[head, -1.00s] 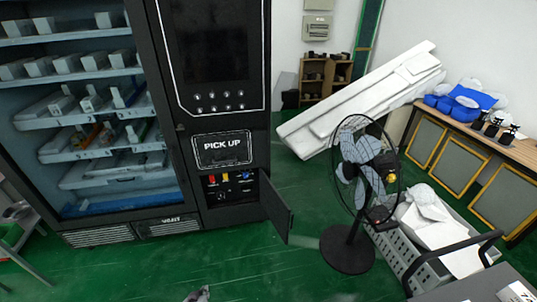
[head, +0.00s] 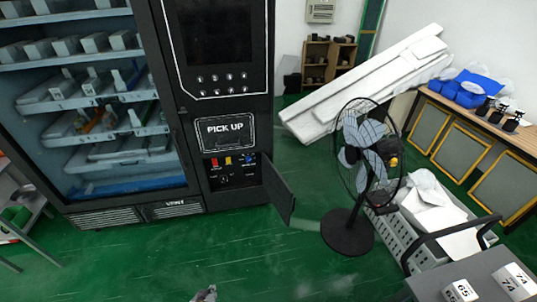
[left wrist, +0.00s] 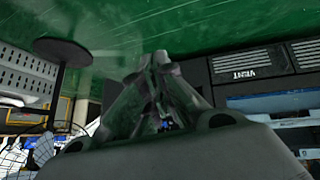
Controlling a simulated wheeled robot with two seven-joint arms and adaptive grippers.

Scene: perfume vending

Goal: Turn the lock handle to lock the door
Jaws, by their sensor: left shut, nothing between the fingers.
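The black vending machine (head: 222,175) stands at the left, with a glass-fronted door (head: 110,110) over its shelves. Below the "PICK UP" panel (head: 225,131), a small black door (head: 278,190) stands swung open. It uncovers a recess (head: 232,172) with red, yellow and blue parts. I cannot clearly make out the lock handle. The tip of my left gripper (head: 206,294) shows at the bottom edge of the head view, over the floor and well apart from the machine. In the left wrist view the gripper (left wrist: 158,62) is shut and empty. My right gripper is not in view.
A black standing fan (head: 366,165) is right of the open small door. A grey cart (head: 395,235) with white packages stands behind a grey table top (head: 430,285) at the lower right. The green floor (head: 130,255) before the machine is clear.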

